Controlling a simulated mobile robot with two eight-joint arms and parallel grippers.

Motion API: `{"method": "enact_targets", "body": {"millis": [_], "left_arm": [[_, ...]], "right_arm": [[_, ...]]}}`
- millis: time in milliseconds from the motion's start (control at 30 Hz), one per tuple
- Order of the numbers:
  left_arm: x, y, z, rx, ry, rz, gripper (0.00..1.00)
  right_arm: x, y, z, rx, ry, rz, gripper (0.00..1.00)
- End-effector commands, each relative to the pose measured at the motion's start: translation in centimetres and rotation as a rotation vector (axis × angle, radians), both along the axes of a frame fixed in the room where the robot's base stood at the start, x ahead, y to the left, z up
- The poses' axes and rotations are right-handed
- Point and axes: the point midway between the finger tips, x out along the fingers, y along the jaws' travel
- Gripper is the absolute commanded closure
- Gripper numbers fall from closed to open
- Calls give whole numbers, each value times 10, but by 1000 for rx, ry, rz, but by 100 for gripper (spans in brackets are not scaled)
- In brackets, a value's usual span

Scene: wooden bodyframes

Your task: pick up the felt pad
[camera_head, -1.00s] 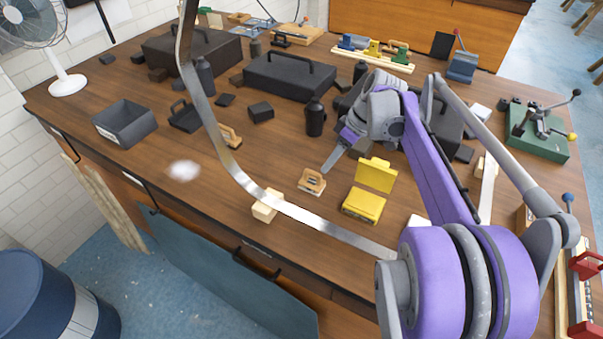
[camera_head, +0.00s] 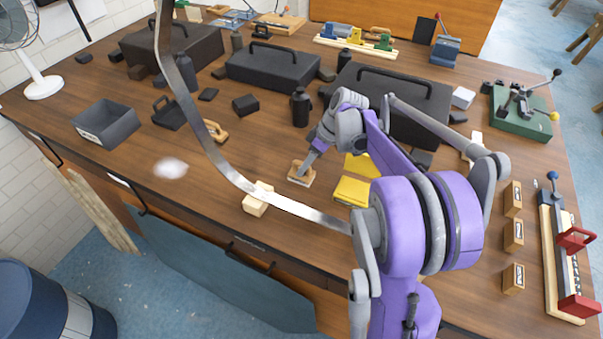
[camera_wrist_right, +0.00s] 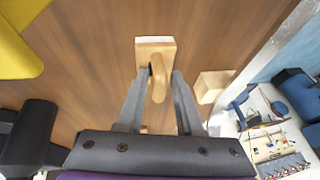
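What looks like the felt pad, a small wooden block with a handle and a pale lower edge (camera_head: 301,174), sits on the workbench near its front edge. In the right wrist view the same block (camera_wrist_right: 153,47) lies just ahead, its handle upright between the fingers. My right gripper (camera_head: 308,162) reaches down over it in the head view and hides part of it. In the wrist view the right gripper (camera_wrist_right: 160,80) is open, with one finger on each side of the handle and gaps showing. My left gripper is not in view.
A plain wooden block (camera_head: 257,199) stands to the left and a yellow box (camera_head: 351,191) to the right. A similar wooden handled piece (camera_head: 216,131) lies farther back. A black bottle (camera_head: 300,107) stands behind. A curved metal strip (camera_head: 205,135) crosses the head view.

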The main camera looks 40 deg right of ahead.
Motion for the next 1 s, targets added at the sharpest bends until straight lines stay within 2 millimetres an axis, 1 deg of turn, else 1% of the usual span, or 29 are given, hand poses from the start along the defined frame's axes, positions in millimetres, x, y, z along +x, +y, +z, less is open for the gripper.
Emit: {"method": "enact_targets", "body": {"millis": [233, 367, 400, 433, 867, 967, 1000], "left_arm": [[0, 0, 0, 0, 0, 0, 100], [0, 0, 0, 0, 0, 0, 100], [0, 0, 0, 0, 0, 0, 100], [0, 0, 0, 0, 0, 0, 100], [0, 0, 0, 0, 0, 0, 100], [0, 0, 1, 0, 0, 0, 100], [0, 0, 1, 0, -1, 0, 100]], "right_arm": [[0, 1, -2, 0, 0, 0, 65], [0, 1, -2, 0, 0, 0, 88], [0, 1, -2, 0, 0, 0, 95], [0, 1, -2, 0, 1, 0, 100], [0, 1, -1, 0, 1, 0, 100], [0, 1, 7, 0, 1, 0, 100], [0, 0, 13, 0, 1, 0, 100]]}}
